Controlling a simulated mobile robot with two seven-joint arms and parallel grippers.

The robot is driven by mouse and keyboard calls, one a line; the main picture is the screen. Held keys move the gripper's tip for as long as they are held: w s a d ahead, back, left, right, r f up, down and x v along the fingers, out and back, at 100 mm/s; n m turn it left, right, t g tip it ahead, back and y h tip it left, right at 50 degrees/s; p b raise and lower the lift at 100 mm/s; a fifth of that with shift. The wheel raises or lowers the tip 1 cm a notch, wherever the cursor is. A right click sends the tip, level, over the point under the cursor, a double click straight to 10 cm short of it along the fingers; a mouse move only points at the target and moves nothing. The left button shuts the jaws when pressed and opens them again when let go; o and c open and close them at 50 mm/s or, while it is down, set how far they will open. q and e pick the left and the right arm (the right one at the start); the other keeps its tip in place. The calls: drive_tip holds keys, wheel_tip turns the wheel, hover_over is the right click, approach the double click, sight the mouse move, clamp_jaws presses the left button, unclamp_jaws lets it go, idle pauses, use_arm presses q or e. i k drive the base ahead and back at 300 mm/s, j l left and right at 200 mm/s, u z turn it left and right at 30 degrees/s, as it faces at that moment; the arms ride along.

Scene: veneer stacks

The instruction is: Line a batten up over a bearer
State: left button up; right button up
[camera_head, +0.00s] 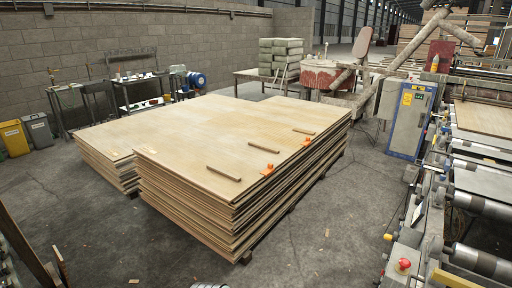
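Three short brown battens lie apart on top of the front veneer stack (215,150): a near batten (223,173), a middle batten (264,147) and a far batten (303,131). They run roughly parallel, each slanting down to the right. Dark bearer ends show under the stack: a near bearer (245,257) at the front corner and others along the right side, small and in shadow. An orange piece (267,169) sits at the top right edge between the near and middle battens. Another orange piece (307,141) sits farther back.
A second, lower veneer stack (100,140) adjoins on the left. A roller conveyor (480,210) with a blue-white cabinet (410,118) stands at right. A cluttered workbench (140,88) and yellow bin (14,138) are behind left. The floor (320,235) around the front stack is mostly clear.

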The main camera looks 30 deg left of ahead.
sight(274, 151)
drive_tip(key=i+j+u, duration=0.2)
drive_tip(key=i+j, duration=0.25)
drive_tip(key=i+j+u, duration=0.25)
drive_tip(key=i+j, duration=0.25)
drive_tip(key=i+j+u, duration=0.2)
drive_tip(key=i+j, duration=0.2)
drive_tip(key=i, duration=0.15)
drive_tip(key=i+j+u, duration=0.25)
drive_tip(key=i, duration=0.3)
drive_tip(key=i+l+u, duration=0.1)
drive_tip(key=i+l, duration=0.6)
drive_tip(key=i+l+u, duration=0.15)
drive_tip(key=i+l, duration=0.2)
drive_tip(key=l, duration=0.15)
drive_tip(key=i+l, duration=0.3)
drive_tip(key=l, duration=0.15)
drive_tip(key=i+l+u, duration=0.15)
drive_tip(key=i+l, duration=0.15)
drive_tip(key=l, duration=0.2)
drive_tip(key=i+l, duration=0.3)
drive_tip(key=l, duration=0.15)
drive_tip(key=i+l+u, duration=0.15)
drive_tip(key=i+l, duration=0.15)
drive_tip(key=l, duration=0.2)
drive_tip(key=i+l, duration=0.25)
drive_tip(key=l, duration=0.3)
drive_tip(key=i+j+u, duration=0.05)
